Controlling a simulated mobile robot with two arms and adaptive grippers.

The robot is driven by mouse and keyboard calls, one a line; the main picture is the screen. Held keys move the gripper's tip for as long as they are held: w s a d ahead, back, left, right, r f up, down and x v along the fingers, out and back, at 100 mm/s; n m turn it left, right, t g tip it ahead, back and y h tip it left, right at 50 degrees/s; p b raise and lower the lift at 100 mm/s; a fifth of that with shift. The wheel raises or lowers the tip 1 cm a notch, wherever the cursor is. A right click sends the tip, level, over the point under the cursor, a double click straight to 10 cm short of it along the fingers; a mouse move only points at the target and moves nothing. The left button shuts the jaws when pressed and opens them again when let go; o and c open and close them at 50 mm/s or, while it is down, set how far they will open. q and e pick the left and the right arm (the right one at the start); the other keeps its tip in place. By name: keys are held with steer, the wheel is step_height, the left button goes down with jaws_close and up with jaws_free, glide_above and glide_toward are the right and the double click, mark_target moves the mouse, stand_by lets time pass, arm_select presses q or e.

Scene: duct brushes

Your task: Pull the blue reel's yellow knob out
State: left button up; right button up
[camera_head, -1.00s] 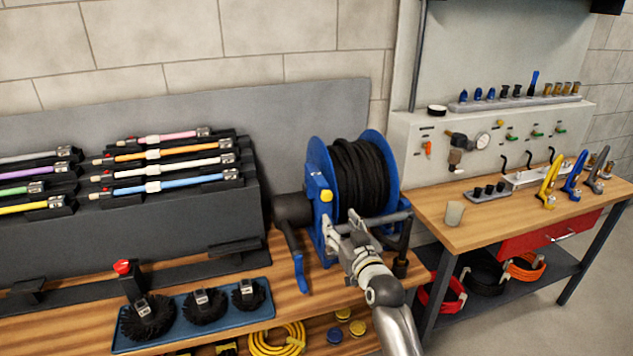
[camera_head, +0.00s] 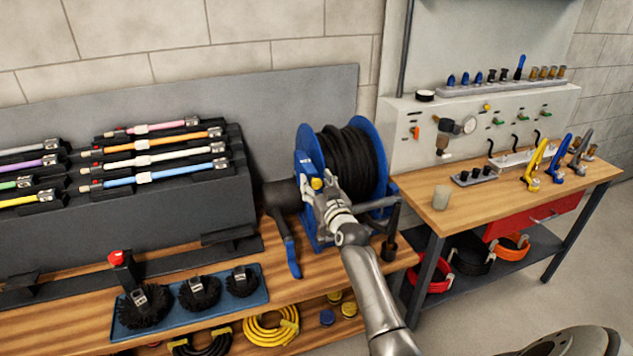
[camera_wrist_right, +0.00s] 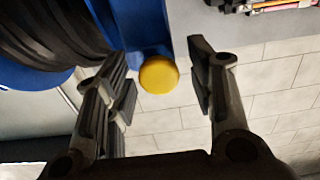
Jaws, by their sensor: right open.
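The blue reel (camera_head: 379,150) stands on the wooden bench, wound with black hose (camera_head: 347,160). Its yellow knob (camera_head: 317,184) sits on the blue frame at the side of the reel facing me. In the right wrist view the yellow knob (camera_wrist_right: 158,75) shows as a round cap on a blue post, lying between the two fingers in the picture. My right gripper (camera_wrist_right: 160,85) is open and empty around that line; I cannot tell whether a finger touches the knob. In the head view my right gripper (camera_head: 314,194) is at the knob and partly covers the frame. My left gripper is not in view.
A crank handle (camera_head: 290,257) hangs left of the reel. A blue tray (camera_head: 173,313) with black brushes lies at the front left. A grey rack (camera_head: 150,222) holds coloured rods. A second bench (camera_head: 470,205) with fittings stands on the right.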

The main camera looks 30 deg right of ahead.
steer(key=shift+w+d, duration=0.1)
steer(key=shift+w, duration=0.1)
steer(key=shift+c, duration=0.2)
jaws_close()
